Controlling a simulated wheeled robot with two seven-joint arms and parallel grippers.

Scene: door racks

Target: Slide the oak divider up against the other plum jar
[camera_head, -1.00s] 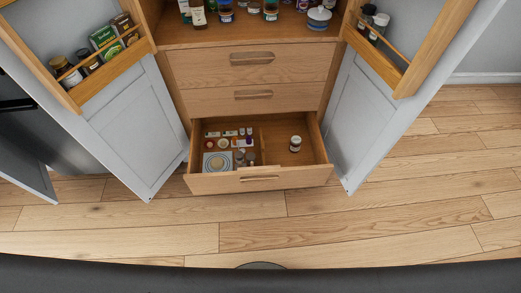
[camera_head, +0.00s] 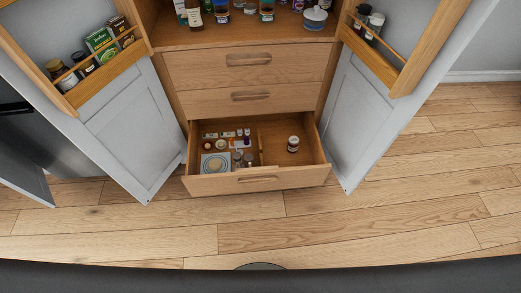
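The open bottom drawer (camera_head: 257,184) stands out from the cupboard. Neither of my grippers is in view.
Two closed drawers (camera_head: 248,77) sit above, under a shelf of jars and bottles. Open grey doors with oak racks (camera_head: 97,63) stand on both sides. The wood floor (camera_head: 350,225) in front is clear. The drawer's right part has bare floor around the lone jar.

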